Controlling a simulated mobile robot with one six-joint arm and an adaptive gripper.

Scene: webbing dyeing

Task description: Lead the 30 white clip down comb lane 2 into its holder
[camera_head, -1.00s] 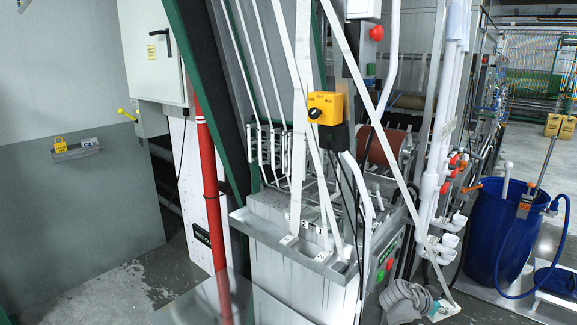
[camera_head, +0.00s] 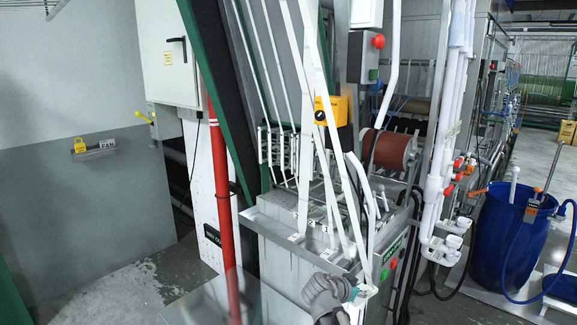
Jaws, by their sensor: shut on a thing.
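A white clip (camera_head: 367,293) is at the lower end of a long white webbing strip (camera_head: 345,205). The strip slants from the top of the view down to the clip. Small white holders sit along the tank's front ledge, at the left (camera_head: 297,237) and further right (camera_head: 345,264). Other webbing strips run down to this ledge. The comb lanes and their numbers are too small to read for certain.
A yellow box (camera_head: 331,110) with a black knob stands behind the strips. A blue barrel (camera_head: 505,240) stands right. Floor at left is clear.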

